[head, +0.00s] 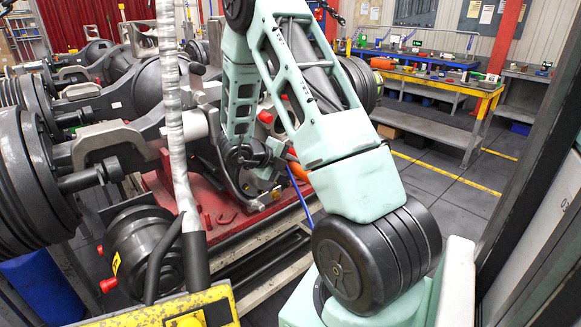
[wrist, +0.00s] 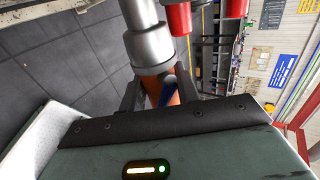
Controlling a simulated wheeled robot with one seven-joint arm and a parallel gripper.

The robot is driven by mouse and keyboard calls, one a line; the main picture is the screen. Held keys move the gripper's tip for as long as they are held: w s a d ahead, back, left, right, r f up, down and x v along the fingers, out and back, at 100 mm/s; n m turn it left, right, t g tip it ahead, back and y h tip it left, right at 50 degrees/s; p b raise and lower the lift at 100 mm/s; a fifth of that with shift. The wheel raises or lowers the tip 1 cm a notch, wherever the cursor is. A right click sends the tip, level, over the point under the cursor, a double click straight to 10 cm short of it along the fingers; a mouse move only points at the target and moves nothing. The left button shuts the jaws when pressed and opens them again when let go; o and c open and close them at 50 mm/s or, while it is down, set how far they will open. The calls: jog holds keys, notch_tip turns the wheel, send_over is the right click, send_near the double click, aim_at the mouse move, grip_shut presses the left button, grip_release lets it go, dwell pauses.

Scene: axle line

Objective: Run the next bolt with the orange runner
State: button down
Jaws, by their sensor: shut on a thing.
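The orange runner shows in the wrist view (wrist: 158,86) between the two dark fingers of my gripper (wrist: 159,92), which is shut on it. Its grey metal nose (wrist: 150,45) points away from the gripper, toward the top of the picture. A red bolt cap (wrist: 179,17) is just right of the nose, and a second red cap (wrist: 235,8) is further right. Whether the nose sits on a bolt is not visible. In the head view, part of the orange runner (head: 298,169) shows behind my arm, beside the axle assembly; my fingers are mostly hidden there.
Grey axles with stacked drums (head: 30,165) fill the left on a red stand (head: 235,222). A blue hose (head: 301,202) runs near my arm. A wrapped vertical pole (head: 172,110) stands in front. Workbenches (head: 430,82) line the back right; the floor before them is clear.

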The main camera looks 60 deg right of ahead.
aim_at(295, 169)
jog(key=shift+w+d+r, duration=0.1)
jog(key=shift+w+d, duration=0.15)
jog(key=shift+w, duration=0.5)
jog(key=shift+w+d+r, duration=0.1)
jog(key=shift+w+d, duration=0.1)
jog(key=shift+w, duration=0.5)
dwell(2.0)
jog(key=shift+f, duration=0.1)
jog(key=shift+s+a+b, duration=0.3)
jog(key=shift+s+a, duration=0.05)
jog(key=shift+s, duration=0.8)
jog(key=shift+s+a+b, duration=0.25)
jog(key=shift+s+a, duration=0.1)
jog(key=shift+s, duration=0.75)
jog(key=shift+s+a+b, duration=0.3)
jog(key=shift+s+a, duration=0.05)
jog(key=shift+s, duration=0.8)
